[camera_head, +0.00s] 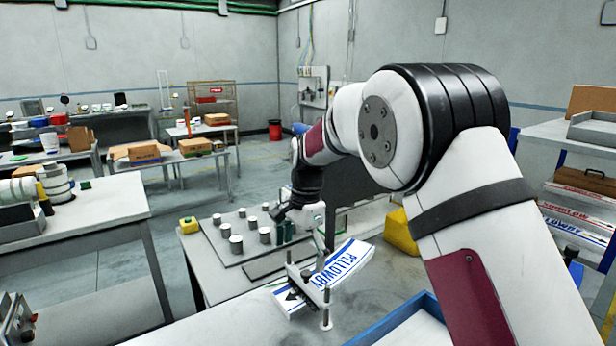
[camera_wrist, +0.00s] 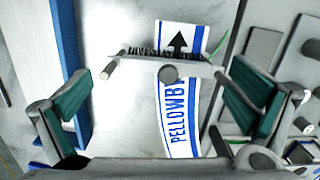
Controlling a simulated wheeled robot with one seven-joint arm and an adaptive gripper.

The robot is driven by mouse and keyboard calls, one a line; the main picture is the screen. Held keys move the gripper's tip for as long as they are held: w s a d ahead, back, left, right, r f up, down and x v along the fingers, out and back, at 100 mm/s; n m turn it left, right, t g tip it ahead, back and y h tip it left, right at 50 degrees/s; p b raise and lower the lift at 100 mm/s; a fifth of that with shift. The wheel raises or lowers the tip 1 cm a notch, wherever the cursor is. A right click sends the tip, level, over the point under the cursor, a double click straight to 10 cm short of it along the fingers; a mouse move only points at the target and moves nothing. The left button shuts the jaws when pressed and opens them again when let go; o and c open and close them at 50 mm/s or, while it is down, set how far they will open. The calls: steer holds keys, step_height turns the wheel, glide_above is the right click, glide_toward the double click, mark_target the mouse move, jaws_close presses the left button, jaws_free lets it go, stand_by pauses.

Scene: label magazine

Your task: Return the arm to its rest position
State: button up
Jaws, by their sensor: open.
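My arm reaches from the right foreground over the workbench in the head view. My gripper (camera_wrist: 168,112) shows in the wrist view with its two green-padded fingers wide apart and nothing between them. In the head view my gripper (camera_head: 284,231) is small and partly hidden by my arm, above the bench beside the label magazine. The label magazine (camera_wrist: 165,68) is a grey crossbar with a dark bristle row. A white and blue PELLOWBY label strip (camera_wrist: 180,120) lies under the bar, with a black arrow beyond it. The strip also shows in the head view (camera_head: 345,265).
Several white-topped cylinders (camera_head: 236,243) stand on a tray left of my gripper. A blue-edged tray (camera_head: 420,320) lies at the front right of the bench. A yellow bin (camera_head: 400,235) is behind the strip. Shelving with boxes (camera_head: 585,190) stands at the right.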

steer(key=s+d+r+n+t, duration=0.3)
steer(key=s+d+r+n, duration=0.2)
steer(key=s+d+r, duration=0.85)
steer(key=s+d+n+t, duration=0.1)
steer(key=s+d+n, duration=0.1)
steer(key=s, duration=0.8)
steer(key=s+d+n+t+h, duration=0.1)
steer(key=s+d+n, duration=0.2)
steer(key=s, duration=0.8)
steer(key=shift+d+t, duration=0.3)
steer(key=shift+d, duration=0.6)
steer(key=shift+s, duration=0.1)
